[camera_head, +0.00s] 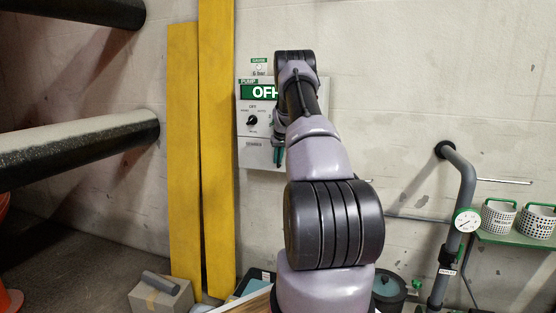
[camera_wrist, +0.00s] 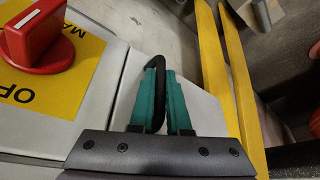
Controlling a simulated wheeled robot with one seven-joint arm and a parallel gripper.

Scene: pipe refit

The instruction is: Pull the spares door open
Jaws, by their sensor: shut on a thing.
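The spares door looks like the pale grey lower part of a wall box in the head view (camera_head: 255,158), with a small label too blurred to read for certain. In the wrist view, a black bar handle (camera_wrist: 130,82) stands out from a pale grey panel (camera_wrist: 190,100). My gripper (camera_wrist: 160,72) has its teal fingers shut on this handle. In the head view my gripper (camera_head: 279,152) is at the lower right of the box, and my arm hides the box's right side. The door looks flush with the box, but its far edge is hidden.
The wrist view shows a red knob (camera_wrist: 38,35) on a yellow plate (camera_wrist: 60,85). Yellow boards (camera_head: 216,150) lean left of the box. A pipe with a gauge (camera_head: 466,220) stands right.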

